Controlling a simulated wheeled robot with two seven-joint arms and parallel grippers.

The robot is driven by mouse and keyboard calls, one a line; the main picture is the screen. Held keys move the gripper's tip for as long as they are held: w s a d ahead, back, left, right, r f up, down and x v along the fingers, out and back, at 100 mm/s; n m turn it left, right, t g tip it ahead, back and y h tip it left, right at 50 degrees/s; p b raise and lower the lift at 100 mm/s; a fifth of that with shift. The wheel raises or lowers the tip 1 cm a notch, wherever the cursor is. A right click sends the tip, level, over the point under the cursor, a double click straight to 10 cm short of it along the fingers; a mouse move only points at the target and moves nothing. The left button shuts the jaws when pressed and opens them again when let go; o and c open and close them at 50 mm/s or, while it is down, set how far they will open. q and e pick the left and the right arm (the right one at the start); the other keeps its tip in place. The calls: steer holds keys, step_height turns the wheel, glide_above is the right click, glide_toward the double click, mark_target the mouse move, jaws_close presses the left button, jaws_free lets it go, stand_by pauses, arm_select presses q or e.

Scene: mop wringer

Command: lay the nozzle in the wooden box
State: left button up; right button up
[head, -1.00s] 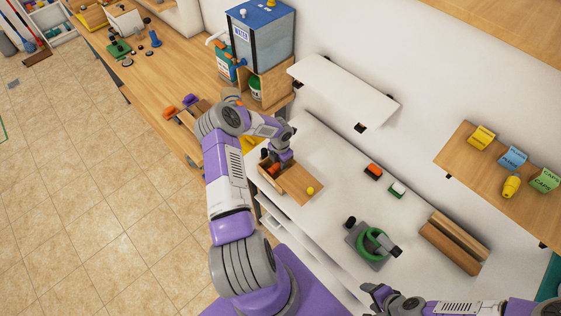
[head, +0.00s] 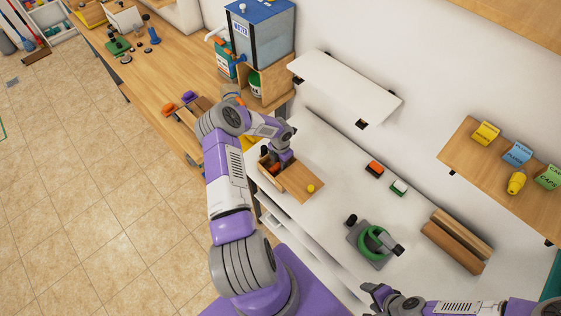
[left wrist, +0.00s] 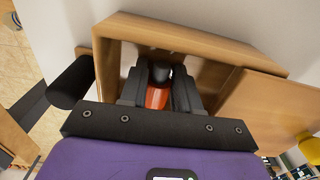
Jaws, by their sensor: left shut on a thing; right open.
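The wooden box (head: 268,183) stands at the left end of the white counter. Its lid (head: 300,180), with a yellow knob, covers the right part and leaves the left part open. My left gripper (head: 275,167) points down into the open part. It is shut on the nozzle, which is orange with a black end in the left wrist view (left wrist: 157,96). There the nozzle sits between the fingers, within the box walls (left wrist: 190,38). I cannot tell whether it touches the box floor. My right gripper (head: 372,294) is open and empty over the counter's front edge.
A green ring-shaped device (head: 373,243), an orange block (head: 374,168), a green-and-white block (head: 399,187) and wooden blocks (head: 455,240) stand right of the box. A white shelf (head: 345,88) overhangs the back.

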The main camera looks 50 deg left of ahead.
arm_select(q)
steer(key=o, duration=1.1)
step_height(320, 180, up, 8)
steer(key=shift+f, duration=0.25)
